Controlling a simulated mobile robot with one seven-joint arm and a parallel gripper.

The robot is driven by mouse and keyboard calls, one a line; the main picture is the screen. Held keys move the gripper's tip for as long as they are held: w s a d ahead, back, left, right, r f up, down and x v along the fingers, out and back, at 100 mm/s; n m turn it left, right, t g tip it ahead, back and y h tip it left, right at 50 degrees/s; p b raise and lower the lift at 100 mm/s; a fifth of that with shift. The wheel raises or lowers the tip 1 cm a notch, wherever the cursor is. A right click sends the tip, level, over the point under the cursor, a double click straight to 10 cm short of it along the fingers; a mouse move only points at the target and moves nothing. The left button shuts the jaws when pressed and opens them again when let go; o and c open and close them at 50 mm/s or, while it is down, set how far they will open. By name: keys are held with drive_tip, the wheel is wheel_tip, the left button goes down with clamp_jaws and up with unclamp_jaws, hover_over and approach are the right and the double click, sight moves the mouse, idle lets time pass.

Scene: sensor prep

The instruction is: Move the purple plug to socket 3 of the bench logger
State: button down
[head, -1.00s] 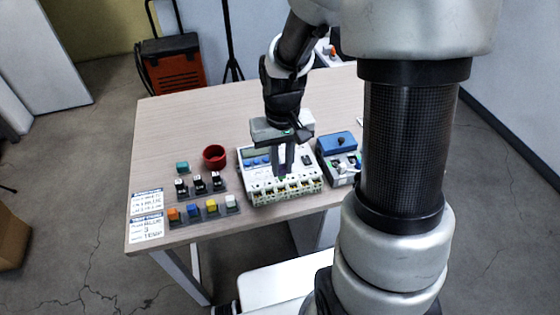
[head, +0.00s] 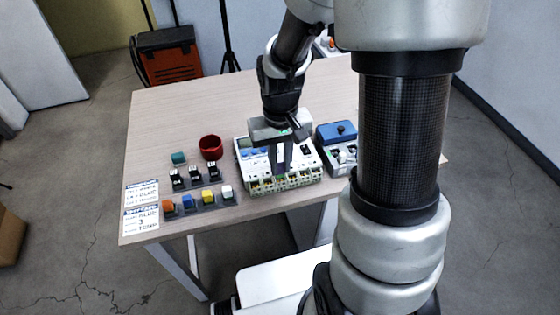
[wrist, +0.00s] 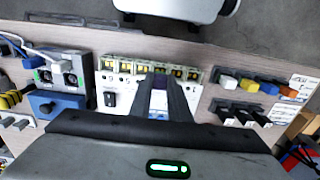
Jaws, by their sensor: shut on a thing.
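The bench logger (head: 247,170) is a white box with a small display, blue buttons and a row of yellowish sockets along its front edge. It also shows in the wrist view (wrist: 118,80). My gripper (head: 281,172) points down over the front part of the logger, close to the socket row. In the wrist view, its fingers (wrist: 160,82) are closed around a small purple piece, the purple plug (wrist: 158,84), mostly hidden between them. I cannot tell which socket lies under the plug, or whether it touches one.
A grey box with a blue part (head: 337,132) and leads stands right of the logger. Left are coloured blocks (head: 187,202), black connectors (head: 195,174), a red cup (head: 210,147), a teal block (head: 179,158) and printed cards (head: 141,207). The back of the table (head: 190,105) is clear.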

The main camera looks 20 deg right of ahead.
drive_tip(key=shift+f+b, duration=0.7)
drive_tip(key=shift+f, duration=0.35)
idle(3.2)
drive_tip(key=c, duration=1.6)
unclamp_jaws()
drive_tip(key=shift+o, duration=0.8)
drive_tip(key=shift+r+p, duration=2.9)
drive_tip(key=shift+r, duration=0.65)
